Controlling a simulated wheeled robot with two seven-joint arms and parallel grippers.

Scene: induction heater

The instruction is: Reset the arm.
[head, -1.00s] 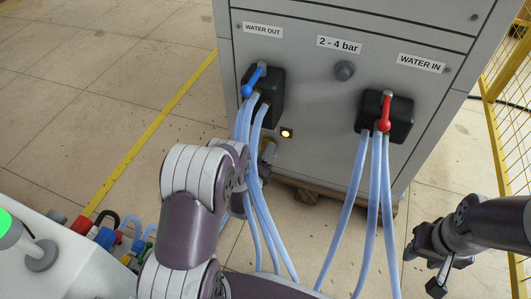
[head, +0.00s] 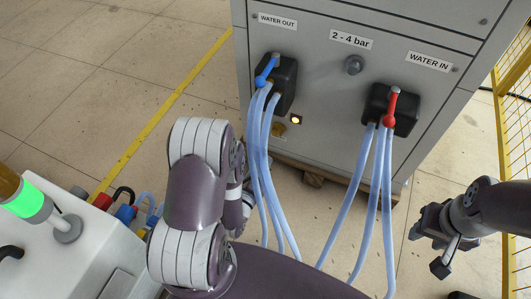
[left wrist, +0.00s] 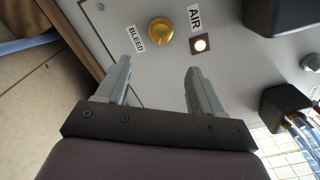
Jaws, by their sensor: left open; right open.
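My left arm (head: 197,195) is folded at the front left of the head view, below the grey heater cabinet. Its gripper is mostly hidden there behind the arm. In the left wrist view the left gripper (left wrist: 158,72) is open and empty, its two grey fingers pointing at the cabinet front. Beyond the fingers is a gold BLEED knob (left wrist: 160,31), with a lit AIR indicator (left wrist: 200,45) to its right; the jaws are not around either. My right gripper (head: 428,246) is open and empty at the right, apart from the cabinet.
The cabinet (head: 320,85) bears a blue WATER OUT handle (head: 267,70) and a red WATER IN handle (head: 391,107). Pale blue hoses (head: 347,205) hang below them. A white unit (head: 85,245) stands front left. A yellow fence (head: 510,130) is at right. Floor is open at back left.

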